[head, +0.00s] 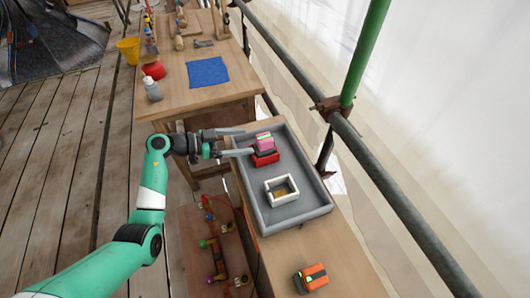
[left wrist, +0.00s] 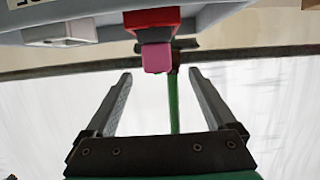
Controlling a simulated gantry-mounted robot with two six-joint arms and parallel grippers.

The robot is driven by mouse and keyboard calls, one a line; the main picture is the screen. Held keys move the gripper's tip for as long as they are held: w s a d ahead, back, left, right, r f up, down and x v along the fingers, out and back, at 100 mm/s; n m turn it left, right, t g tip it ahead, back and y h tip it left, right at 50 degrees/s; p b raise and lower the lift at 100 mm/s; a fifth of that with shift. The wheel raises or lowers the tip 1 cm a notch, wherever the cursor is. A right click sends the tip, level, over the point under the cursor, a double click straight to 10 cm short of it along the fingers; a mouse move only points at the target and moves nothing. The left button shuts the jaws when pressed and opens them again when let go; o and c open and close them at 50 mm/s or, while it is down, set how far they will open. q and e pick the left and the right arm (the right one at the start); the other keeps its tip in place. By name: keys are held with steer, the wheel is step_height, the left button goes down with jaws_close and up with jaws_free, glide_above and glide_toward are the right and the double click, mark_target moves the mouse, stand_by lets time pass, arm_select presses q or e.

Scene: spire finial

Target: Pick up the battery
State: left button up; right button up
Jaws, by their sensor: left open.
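A pink block (head: 264,139) stands on a red base (head: 264,158) in the grey tray (head: 325,205), near its far end. No label names the battery; this pink block may be it. In the left wrist view the pink block (left wrist: 157,57) is centred just beyond the fingertips, with the red base (left wrist: 152,19) attached. My left gripper (head: 250,141) is open and empty, its fingers pointing right at the pink block. Whether the fingertips reach either side of it is unclear. My right gripper is out of view.
A white open box (head: 282,189) sits in the same tray. An orange and black device (head: 311,277) lies on the bench nearer me. A grey rail (head: 390,202) and green pole (head: 364,50) stand to the right. A blue cloth (head: 207,72) lies on the far table.

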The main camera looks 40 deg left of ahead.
mark_target(257, 140)
arm_select(q)
steer(key=shift+f+b+x, duration=0.2)
steer(key=shift+b+x, duration=0.1)
steer(key=shift+x, duration=0.7)
steer(key=shift+w+d+r, duration=0.1)
steer(key=shift+w+d, duration=0.05)
steer(key=shift+w, duration=0.2)
steer(key=b+x, duration=0.3)
steer(key=x, duration=0.1)
steer(key=shift+d+b, duration=0.35)
steer(key=shift+b, duration=0.05)
steer(key=shift+w+d, duration=0.15)
steer(key=shift+w, duration=0.2)
jaws_close()
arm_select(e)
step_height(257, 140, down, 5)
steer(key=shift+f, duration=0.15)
